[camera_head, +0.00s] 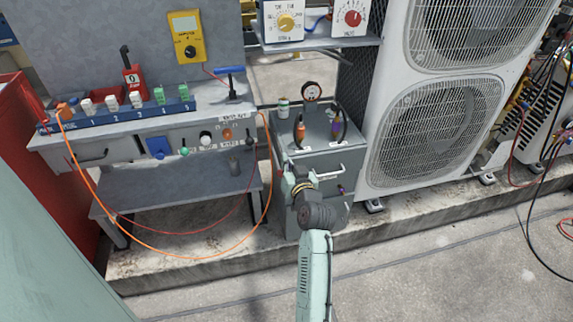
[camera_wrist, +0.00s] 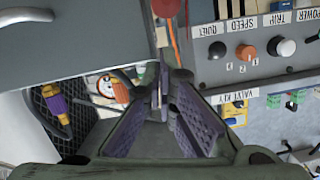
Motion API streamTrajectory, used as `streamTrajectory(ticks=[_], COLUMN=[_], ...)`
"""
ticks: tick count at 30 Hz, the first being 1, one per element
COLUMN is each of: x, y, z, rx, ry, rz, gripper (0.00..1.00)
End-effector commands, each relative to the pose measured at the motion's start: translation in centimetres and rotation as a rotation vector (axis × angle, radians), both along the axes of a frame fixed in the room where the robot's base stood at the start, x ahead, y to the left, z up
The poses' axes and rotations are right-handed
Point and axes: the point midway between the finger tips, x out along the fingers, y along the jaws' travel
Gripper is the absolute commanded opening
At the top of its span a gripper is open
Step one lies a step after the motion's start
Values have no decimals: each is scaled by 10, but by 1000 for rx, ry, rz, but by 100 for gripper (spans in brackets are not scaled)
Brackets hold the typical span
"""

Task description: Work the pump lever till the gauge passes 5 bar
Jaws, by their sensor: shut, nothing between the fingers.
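A small round gauge (camera_head: 311,91) with a dark red rim and white face stands at the back of the grey cabinet top; its needle is too small to read. A red unit (camera_head: 133,80) with a black upright lever (camera_head: 125,56) stands on the bench at left. A blue-handled bar (camera_head: 230,70) stands on the bench's right end. I cannot tell which of these, if any, is the pump lever. My gripper (camera_head: 291,170) is shut and empty, in front of the cabinet's upper front. In the wrist view my gripper (camera_wrist: 164,78) shows its purple-padded fingers converging.
An orange cable (camera_head: 268,165) hangs left of my gripper. A condenser (camera_head: 440,110) stands at right. A red cabinet (camera_head: 55,165) is at left.

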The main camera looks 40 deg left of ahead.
Motion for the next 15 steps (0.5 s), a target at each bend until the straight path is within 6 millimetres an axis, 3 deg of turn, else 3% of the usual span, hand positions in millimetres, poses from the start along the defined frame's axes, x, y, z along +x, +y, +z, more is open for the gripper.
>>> streamTrajectory(ticks=[6, 15], x=[-2, -2], y=[2, 2], z=[-14, -16], rx=[2, 2], ry=[-3, -3], rz=[-2, -1], gripper=[0, 0])
